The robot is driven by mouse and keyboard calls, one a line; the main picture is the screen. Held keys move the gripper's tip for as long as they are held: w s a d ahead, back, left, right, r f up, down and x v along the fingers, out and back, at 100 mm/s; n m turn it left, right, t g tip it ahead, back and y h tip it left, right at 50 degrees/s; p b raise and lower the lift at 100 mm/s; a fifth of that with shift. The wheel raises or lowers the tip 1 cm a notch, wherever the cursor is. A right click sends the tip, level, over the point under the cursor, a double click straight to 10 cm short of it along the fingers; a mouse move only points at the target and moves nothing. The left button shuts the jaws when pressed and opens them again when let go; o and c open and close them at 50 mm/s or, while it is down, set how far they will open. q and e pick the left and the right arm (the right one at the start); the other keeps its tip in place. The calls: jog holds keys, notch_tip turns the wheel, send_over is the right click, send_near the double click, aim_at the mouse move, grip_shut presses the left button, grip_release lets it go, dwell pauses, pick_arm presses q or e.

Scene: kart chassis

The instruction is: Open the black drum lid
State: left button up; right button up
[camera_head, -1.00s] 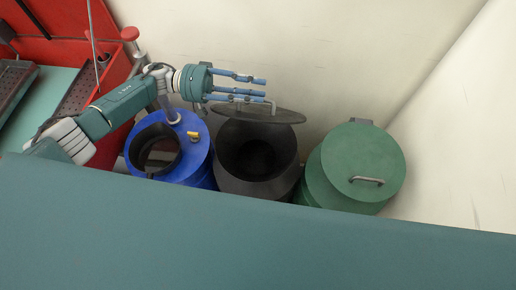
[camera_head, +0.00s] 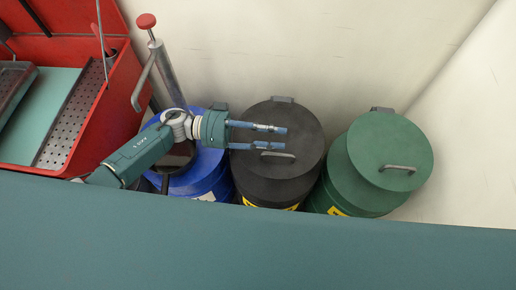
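The black drum (camera_head: 262,193) stands between the blue and green drums. Its round black lid (camera_head: 300,125) lies over its top, and the drum's opening is hidden. The lid's hinge is at the back, and its grey bar handle (camera_head: 278,155) is near the front. My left gripper (camera_head: 285,138) reaches in from the left over the lid, with its blue fingers apart and nothing between them. The fingertips are just behind the handle in the picture; I cannot tell whether they touch the lid. My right gripper is not in view.
A blue drum (camera_head: 211,180) stands at left, partly behind my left arm. A green drum with its lid on (camera_head: 390,145) stands at right. A red parts washer (camera_head: 95,115) is at far left, beside a red-knobbed pump (camera_head: 160,65). A wall (camera_head: 350,45) rises close behind the drums.

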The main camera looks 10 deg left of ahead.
pick_arm(q)
jog(key=f+b, duration=0.1)
jog(key=s+f+m, duration=0.1)
jog(key=shift+d+f+b, duration=0.1)
jog(key=shift+f+b, duration=0.25)
jog(key=shift+b, duration=0.05)
jog(key=shift+s+d+f+m+b, duration=0.2)
jog(key=shift+d+f+m+b, duration=0.1)
jog(key=shift+f+b, duration=0.15)
jog(key=shift+a+r, duration=0.1)
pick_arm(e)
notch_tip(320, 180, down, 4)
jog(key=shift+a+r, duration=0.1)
pick_arm(q)
jog(key=shift+a, duration=0.1)
